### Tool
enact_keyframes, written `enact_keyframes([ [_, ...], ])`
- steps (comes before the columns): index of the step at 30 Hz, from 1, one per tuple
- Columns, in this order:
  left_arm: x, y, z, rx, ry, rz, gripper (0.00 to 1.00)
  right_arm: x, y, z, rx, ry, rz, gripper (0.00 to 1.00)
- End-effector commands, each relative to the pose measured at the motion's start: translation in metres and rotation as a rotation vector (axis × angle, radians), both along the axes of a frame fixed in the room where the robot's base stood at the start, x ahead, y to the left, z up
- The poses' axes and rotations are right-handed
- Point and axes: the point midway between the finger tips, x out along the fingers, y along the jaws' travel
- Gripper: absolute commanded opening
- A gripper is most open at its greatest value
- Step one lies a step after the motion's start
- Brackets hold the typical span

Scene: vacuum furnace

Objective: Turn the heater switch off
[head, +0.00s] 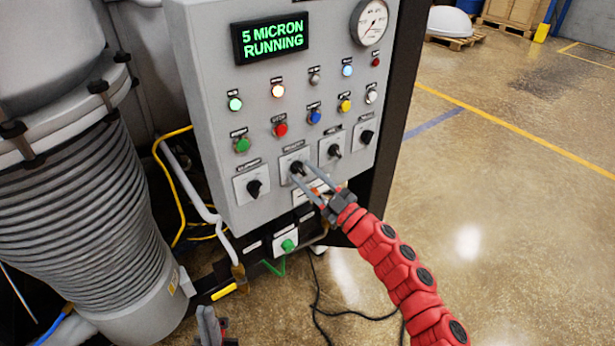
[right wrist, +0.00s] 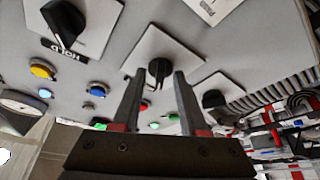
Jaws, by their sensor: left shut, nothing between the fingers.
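The heater switch (head: 297,167) seems to be the second black rotary knob from the left in the panel's lower row; its small label is hard to read. In the right wrist view this knob (right wrist: 163,62) sits on its pale square plate, just beyond and between my fingertips. My right gripper (head: 305,183) is at the knob with its fingers apart, one to each side; I cannot tell whether they touch it. The fingers also show in the right wrist view (right wrist: 160,82). My left gripper (head: 207,318) is low at the bottom edge, shut and empty, away from the panel.
Neighbouring knobs sit close by, one to the left (head: 254,187) and one to the right (head: 335,150). Coloured buttons and lamps are above. The green display (head: 270,38) reads "5 MICRON RUNNING". A ribbed bellows (head: 80,225) stands left. Open floor (head: 500,200) lies right.

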Motion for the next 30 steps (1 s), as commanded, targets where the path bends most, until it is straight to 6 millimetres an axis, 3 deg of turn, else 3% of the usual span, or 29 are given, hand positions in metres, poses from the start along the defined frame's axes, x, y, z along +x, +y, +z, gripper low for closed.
enact_keyframes([
  [8, 0.000, 0.000, 0.000, 0.000, 0.000, 0.000, 0.00, 0.000, -0.001, 0.000, 0.001, 0.001, 0.000, 0.44],
  [13, 0.000, 0.000, -0.005, 0.000, 0.000, 0.000, 0.00, -0.010, -0.012, -0.008, -0.002, 0.000, 0.000, 0.44],
  [30, 0.000, 0.000, -0.025, 0.000, 0.000, 0.000, 0.00, -0.095, -0.108, -0.052, -0.001, 0.003, -0.005, 0.44],
])
